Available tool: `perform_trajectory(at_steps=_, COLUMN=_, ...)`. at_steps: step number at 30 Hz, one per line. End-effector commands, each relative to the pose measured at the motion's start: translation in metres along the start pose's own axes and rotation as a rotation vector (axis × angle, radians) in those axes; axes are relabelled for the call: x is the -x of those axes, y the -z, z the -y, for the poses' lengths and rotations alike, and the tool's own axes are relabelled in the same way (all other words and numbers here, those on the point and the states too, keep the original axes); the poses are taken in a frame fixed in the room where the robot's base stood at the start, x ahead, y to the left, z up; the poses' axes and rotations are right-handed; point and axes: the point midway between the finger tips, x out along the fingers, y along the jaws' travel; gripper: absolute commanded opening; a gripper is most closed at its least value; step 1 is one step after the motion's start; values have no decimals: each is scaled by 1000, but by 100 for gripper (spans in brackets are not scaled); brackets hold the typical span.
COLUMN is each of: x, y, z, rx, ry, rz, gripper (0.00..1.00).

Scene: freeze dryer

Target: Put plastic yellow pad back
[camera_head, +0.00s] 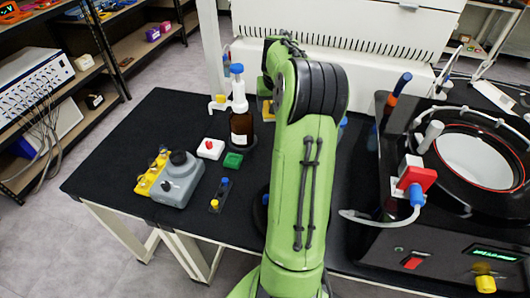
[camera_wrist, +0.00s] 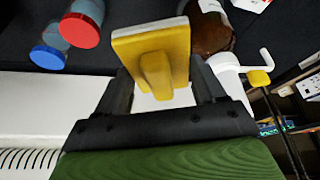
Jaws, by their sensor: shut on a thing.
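The yellow pad (camera_wrist: 180,45) is a flat square plate with a raised yellow grip and a pale edge. In the wrist view my gripper (camera_wrist: 162,80) is shut on the raised grip, and the pad is close in front of it. In the head view, a small yellow patch (camera_head: 268,110) shows beside my green arm, next to the brown bottle; the arm hides most of my gripper. The surface under the pad is mostly hidden, so I cannot tell whether it touches anything.
The brown dispenser bottle (camera_head: 240,125) stands close by. A white pad with a red knob (camera_head: 210,148), a green pad (camera_head: 233,161) and a grey device (camera_head: 180,180) are on the black table (camera_head: 130,130). The freeze dryer (camera_head: 450,215) stands right. The table's left end is clear.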

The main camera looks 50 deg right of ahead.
Motion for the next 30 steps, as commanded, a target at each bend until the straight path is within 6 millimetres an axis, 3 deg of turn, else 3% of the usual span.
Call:
perform_trajectory(at_steps=14, x=-44, y=-18, z=0, rx=0, ry=1, rz=2, gripper=41)
perform_trajectory(at_steps=30, x=-114, y=-48, z=0, rx=0, ry=2, rz=5, gripper=41)
